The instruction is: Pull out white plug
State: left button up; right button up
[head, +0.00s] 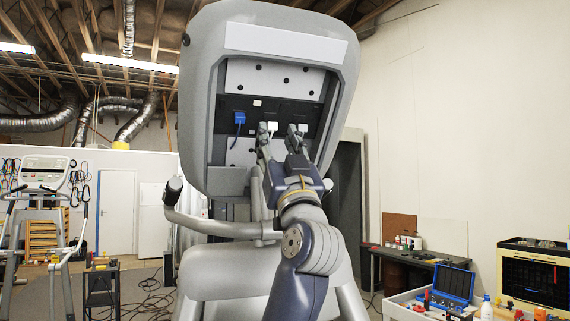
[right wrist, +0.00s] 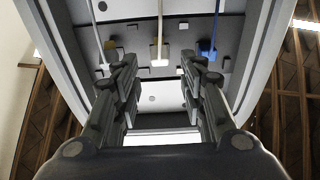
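The open back of the grey elliptical console holds a row of plugs. A white plug (head: 272,127) with a white cable sits in the middle; in the right wrist view the white plug (right wrist: 159,59) appears between my fingertips, a little beyond them. A second white plug (head: 303,128) sits to its right in the head view. My right gripper (head: 278,133) is open just in front of the panel; its fingers also show spread in the right wrist view (right wrist: 160,66). I cannot tell if either finger touches anything. My left gripper is out of view.
A blue plug (head: 240,118) sits left of the white ones in the head view. The console's raised rim (head: 352,85) surrounds the recess. A dark workbench (head: 420,258) and a blue toolbox (head: 452,284) stand at the right, away from the arm.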

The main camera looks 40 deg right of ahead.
jog(key=v, duration=0.8)
jog(key=shift+s+f, duration=0.25)
jog(key=shift+s, duration=0.05)
jog(key=shift+a, duration=0.1)
